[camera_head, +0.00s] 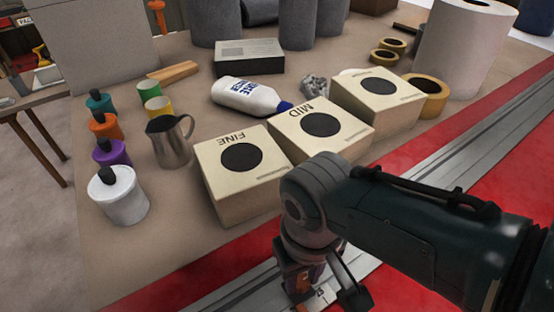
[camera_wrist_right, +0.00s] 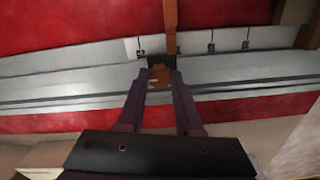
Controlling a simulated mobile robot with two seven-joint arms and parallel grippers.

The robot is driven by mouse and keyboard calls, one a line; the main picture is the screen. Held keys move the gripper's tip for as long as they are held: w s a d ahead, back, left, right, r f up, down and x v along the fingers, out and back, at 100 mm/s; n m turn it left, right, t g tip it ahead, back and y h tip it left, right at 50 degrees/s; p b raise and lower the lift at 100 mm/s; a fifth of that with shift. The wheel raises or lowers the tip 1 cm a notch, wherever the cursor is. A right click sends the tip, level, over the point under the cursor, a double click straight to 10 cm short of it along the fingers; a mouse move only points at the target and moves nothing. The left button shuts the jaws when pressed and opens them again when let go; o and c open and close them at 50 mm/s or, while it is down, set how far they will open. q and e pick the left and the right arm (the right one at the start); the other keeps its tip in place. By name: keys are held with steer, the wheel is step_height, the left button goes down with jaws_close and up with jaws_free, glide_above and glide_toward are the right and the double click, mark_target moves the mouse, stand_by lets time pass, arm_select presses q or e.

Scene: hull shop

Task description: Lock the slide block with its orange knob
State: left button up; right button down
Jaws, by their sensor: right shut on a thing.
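My right gripper (camera_head: 322,290) is low over the silver rail at the bottom of the head view, partly hidden by my own arm. In the right wrist view its fingers (camera_wrist_right: 160,82) are closed around the orange-brown knob (camera_wrist_right: 159,77). A dark part, possibly the slide block (camera_wrist_right: 160,61), shows just behind the knob; the fingers hide much of it. I cannot tell from the picture how far the knob is turned. The rail (camera_head: 425,165) runs diagonally along the red strip and crosses the wrist view (camera_wrist_right: 60,85). My left gripper is not in view.
Boxes marked FINE (camera_head: 240,200) and MID (camera_head: 345,150) stand close beyond my right arm. An orange-brown bar (camera_wrist_right: 170,22) shows beyond the knob.

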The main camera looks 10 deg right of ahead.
mark_target(302, 281)
stand_by(0.5)
steer(key=c, duration=0.6)
jaws_free()
step_height(302, 281, up, 10)
steer(key=p, duration=0.6)
